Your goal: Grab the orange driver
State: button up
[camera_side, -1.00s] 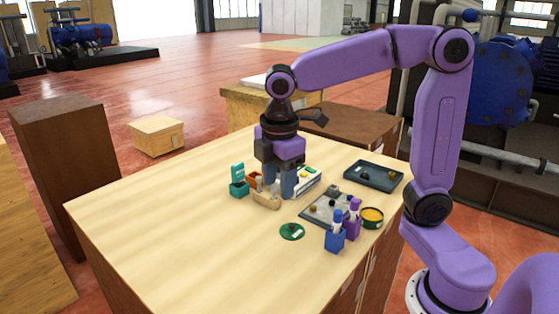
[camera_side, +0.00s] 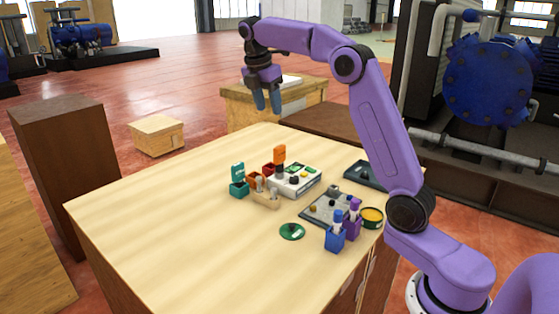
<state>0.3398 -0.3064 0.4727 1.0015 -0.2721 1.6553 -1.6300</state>
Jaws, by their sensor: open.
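The orange driver (camera_side: 279,154) stands upright among the small parts near the back of the wooden table. Its lower end is partly hidden by nearby parts. My gripper (camera_side: 267,108) is open and empty. It is up in the air above and slightly left of the driver in the picture, clear of it, with its fingers pointing down.
A teal piece in a teal holder (camera_side: 238,187), a small wooden rack (camera_side: 264,198) and a white-and-green unit (camera_side: 300,183) are close by. A grey plate (camera_side: 318,211), blue holder (camera_side: 335,240) and yellow-topped tin (camera_side: 371,217) lie right. The table's front left is clear.

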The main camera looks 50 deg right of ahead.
aim_at(279, 146)
jog(key=x, duration=1.2)
jog(key=shift+s+x, duration=0.15)
jog(key=shift+x, duration=1.15)
jog(key=shift+s+x, duration=0.1)
jog(key=shift+x, duration=1.2)
jog(key=shift+c, duration=0.3)
grip_shut()
